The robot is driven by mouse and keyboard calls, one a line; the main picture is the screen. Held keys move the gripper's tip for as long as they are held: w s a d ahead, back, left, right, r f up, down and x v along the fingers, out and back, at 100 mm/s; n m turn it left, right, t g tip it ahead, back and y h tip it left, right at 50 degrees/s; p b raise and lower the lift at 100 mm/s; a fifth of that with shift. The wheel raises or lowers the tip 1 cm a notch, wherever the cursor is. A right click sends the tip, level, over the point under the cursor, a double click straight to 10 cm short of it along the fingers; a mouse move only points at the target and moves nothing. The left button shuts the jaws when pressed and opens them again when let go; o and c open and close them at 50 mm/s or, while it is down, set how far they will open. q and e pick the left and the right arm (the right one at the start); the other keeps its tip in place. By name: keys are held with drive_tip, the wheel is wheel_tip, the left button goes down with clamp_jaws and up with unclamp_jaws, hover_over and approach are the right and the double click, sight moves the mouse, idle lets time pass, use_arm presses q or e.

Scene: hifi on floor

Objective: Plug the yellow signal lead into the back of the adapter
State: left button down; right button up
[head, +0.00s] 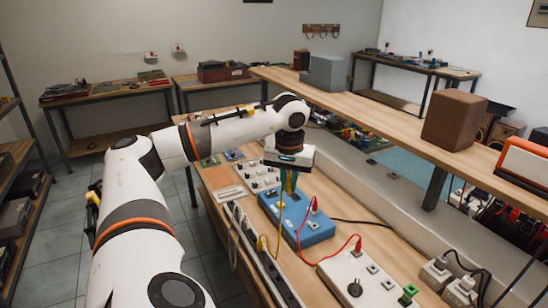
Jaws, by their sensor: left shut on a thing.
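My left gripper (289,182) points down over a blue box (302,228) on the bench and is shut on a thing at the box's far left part. The yellow lead (279,222) runs from just under the gripper, down past the box's left side. The held end is mostly hidden by the fingers, and I cannot tell whether it touches the box. I cannot tell for sure which piece is the adapter. A red plug (315,205) stands in the blue box. My right gripper is not in view.
A red lead (300,245) joins the red plug to a white box (345,280) with a black knob and a green plug (408,290). A grey power strip (262,250) runs along the bench's left edge. A raised shelf (385,120) bears a brown speaker (453,118).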

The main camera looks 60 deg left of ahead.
use_arm(q)
drive_tip(key=w+d+p, duration=0.2)
drive_tip(key=w+d, duration=0.3)
drive_tip(key=d, duration=0.5)
drive_tip(key=w+d+p, duration=0.2)
drive_tip(key=w+d, duration=0.4)
drive_tip(key=d, duration=0.4)
drive_tip(key=w+d+p, duration=0.2)
drive_tip(key=w+d, duration=0.3)
drive_tip(key=d, duration=0.5)
wheel_tip(320, 180, down, 13)
drive_tip(key=b, duration=1)
drive_tip(key=shift+f+b, duration=0.9)
drive_tip(key=shift+b, duration=0.05)
drive_tip(key=shift+f+b, duration=0.7)
drive_tip(key=shift+b, duration=0.05)
drive_tip(key=shift+f+b, duration=0.15)
drive_tip(key=shift+b, duration=0.2)
idle(1.4)
